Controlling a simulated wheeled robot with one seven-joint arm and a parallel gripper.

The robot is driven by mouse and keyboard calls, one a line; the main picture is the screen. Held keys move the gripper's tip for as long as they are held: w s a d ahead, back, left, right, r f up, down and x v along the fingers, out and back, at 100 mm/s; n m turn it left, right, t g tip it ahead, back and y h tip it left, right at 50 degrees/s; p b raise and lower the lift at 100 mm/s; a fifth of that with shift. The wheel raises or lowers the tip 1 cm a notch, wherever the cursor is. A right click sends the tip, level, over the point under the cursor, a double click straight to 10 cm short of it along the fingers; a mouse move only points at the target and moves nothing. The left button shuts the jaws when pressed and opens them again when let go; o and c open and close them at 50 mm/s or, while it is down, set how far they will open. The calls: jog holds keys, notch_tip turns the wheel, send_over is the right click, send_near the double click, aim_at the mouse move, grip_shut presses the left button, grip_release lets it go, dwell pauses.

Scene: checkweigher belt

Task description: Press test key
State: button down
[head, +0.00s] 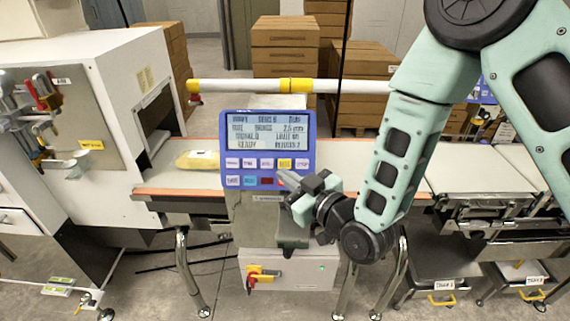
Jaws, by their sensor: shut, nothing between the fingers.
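A blue control panel (266,150) with a grey display (268,130) stands upright in front of the belt in the head view. Two rows of small keys lie below the display. The upper row has white keys and a yellow key (285,163). The lower row has white, blue and dark red keys. Their labels are too small to read surely, so I cannot tell which one is the test key. My gripper (287,180) is shut and empty at the panel's lower right. It covers the right end of the lower row. I cannot tell whether it touches a key.
A conveyor belt (165,176) runs behind the panel, with a tan package (198,160) on it at left. A white machine housing (105,110) stands left. A white-and-yellow rail (240,86) crosses behind. A grey box with a red-yellow switch (262,276) sits below. Stacked cartons (285,45) stand behind.

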aim_at(278, 161)
jog(key=w+f+b, duration=0.2)
jog(key=w+f, duration=0.1)
jog(key=w, duration=0.4)
jog(key=shift+w+d+f, duration=0.15)
jog(key=shift+w+f, duration=0.1)
jog(key=shift+f, duration=0.15)
jog(key=shift+f, duration=0.1)
dwell(1.7)
jog(key=shift+w+f+b, duration=0.1)
jog(key=shift+w+b, duration=0.25)
jog(key=shift+b, duration=0.2)
jog(key=shift+w+f+b, duration=0.15)
jog(key=shift+w+b, duration=0.25)
dwell(0.4)
jog(key=shift+s, duration=0.15)
jog(key=shift+s+r, duration=0.35)
jog(key=shift+s, duration=0.3)
